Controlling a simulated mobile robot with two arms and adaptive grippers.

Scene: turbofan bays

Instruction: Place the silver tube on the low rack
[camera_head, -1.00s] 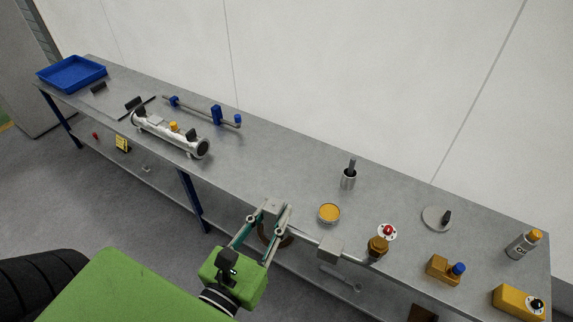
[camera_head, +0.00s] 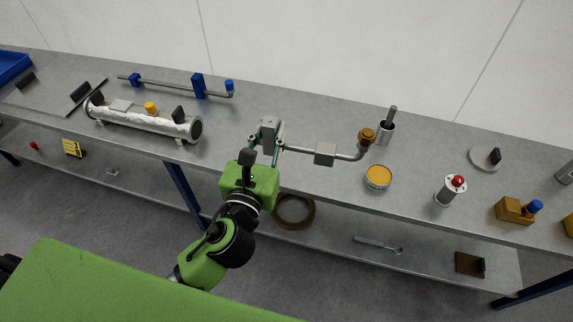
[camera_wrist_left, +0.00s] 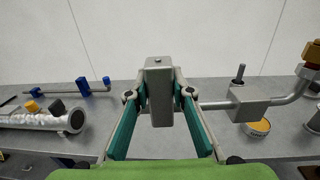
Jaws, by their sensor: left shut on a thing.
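My left gripper (camera_head: 266,138) is shut on the silver tube (camera_head: 300,149), at a grey block at the tube's left end. The tube runs right through a second grey block, then bends to a bronze fitting (camera_head: 367,136). It appears held above the bench; the exact gap cannot be told. In the left wrist view the gripped block stands upright between the fingers (camera_wrist_left: 159,95), and the tube extends right. A flat grey plate with two black blocks (camera_head: 50,97), possibly the low rack, lies at the bench's left. My right gripper is out of view.
A yellow-topped tin (camera_head: 378,177), a grey cup (camera_head: 386,132) and a red-topped cylinder (camera_head: 450,190) stand right. A shelf (camera_head: 335,228) runs below.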

